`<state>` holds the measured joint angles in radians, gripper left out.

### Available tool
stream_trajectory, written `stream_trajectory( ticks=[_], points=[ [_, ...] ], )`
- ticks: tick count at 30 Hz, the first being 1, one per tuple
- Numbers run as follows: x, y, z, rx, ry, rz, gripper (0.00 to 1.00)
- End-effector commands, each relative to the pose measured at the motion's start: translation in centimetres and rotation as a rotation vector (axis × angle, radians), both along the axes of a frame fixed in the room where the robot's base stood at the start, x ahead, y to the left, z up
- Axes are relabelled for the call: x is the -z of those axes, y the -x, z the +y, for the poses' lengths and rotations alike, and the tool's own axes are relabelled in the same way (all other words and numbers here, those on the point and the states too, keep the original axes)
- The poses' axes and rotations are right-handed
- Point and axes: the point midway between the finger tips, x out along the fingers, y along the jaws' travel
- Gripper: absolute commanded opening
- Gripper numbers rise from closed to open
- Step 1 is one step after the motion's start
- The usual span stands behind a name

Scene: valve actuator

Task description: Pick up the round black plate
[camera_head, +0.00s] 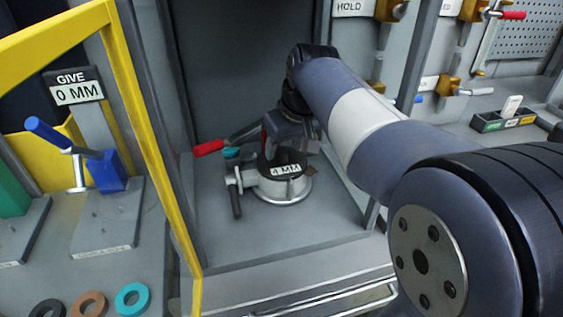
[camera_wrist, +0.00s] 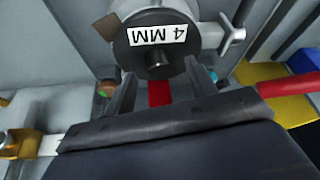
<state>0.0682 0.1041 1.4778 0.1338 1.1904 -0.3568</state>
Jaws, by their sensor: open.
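The round black plate (camera_wrist: 135,57) with a white "4 MM" label sits on a round grey metal holder. A short dark knob stands out from its face in the wrist view. In the head view the plate (camera_head: 264,168) is partly hidden by my gripper. My gripper (camera_wrist: 160,88) is open and empty, with its two fingers apart just beside the plate's near edge in the wrist view. I cannot tell whether they touch it. In the head view my gripper (camera_head: 285,140) is over the plate's back side, its fingertips hard to see.
A red-handled lever (camera_head: 208,147) and a dark clamp handle (camera_head: 236,202) stand close left of the holder. Grey posts and a yellow frame (camera_head: 150,140) bound the bay. Bare floor is free in front of the holder.

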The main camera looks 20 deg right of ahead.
Motion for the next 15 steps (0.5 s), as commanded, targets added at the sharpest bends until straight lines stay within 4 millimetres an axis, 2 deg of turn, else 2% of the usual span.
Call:
stream_trajectory(
  ticks=[1, 5, 12, 15],
  points=[
    [0.9, -0.3, 0.1, 0.000, 0.000, 0.002, 0.54],
    [2.0, -0.7, 0.2, 0.000, 0.000, 0.001, 0.54],
    [2.1, -0.8, 0.3, 0.001, -0.001, -0.001, 0.54],
    [2.1, -0.8, 0.2, 0.001, -0.001, -0.001, 0.47]
  ],
)
